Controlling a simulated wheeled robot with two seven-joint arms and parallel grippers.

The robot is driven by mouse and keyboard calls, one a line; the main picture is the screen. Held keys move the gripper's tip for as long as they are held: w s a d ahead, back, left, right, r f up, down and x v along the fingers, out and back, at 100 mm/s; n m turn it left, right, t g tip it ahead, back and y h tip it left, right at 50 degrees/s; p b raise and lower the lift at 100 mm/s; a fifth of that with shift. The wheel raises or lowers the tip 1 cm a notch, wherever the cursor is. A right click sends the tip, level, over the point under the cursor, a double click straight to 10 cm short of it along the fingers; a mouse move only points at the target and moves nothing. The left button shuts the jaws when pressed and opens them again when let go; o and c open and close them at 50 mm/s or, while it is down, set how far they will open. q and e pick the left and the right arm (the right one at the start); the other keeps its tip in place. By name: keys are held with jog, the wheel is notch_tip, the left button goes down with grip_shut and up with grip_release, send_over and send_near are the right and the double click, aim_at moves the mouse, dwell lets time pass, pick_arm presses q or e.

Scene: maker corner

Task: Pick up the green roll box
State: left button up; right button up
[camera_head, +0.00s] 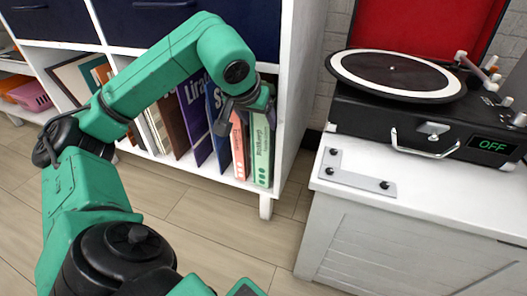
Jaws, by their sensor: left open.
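A light green, narrow upright box (261,152) with dark lettering on its front stands at the right end of a row on the white shelf. It looks like the green roll box, though its spine resembles a book's. My left gripper (247,112) is open at the upper part of this box, with its fingers pointing down in front of the row. My right gripper is not in view.
A pink book (238,148) and several darker books stand just left of the green box. The shelf's white side panel (291,110) is close on its right. A white cabinet (400,230) carries a black record player (415,125) at right. Wooden floor is clear between.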

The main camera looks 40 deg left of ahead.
aim_at(263, 147)
pick_arm(q)
jog(key=b+x, duration=0.1)
jog(key=x, duration=0.3)
jog(key=shift+b, duration=0.3)
jog(key=shift+w+a, duration=0.1)
jog(key=shift+r, duration=0.2)
jog(key=shift+c, duration=0.3)
grip_shut()
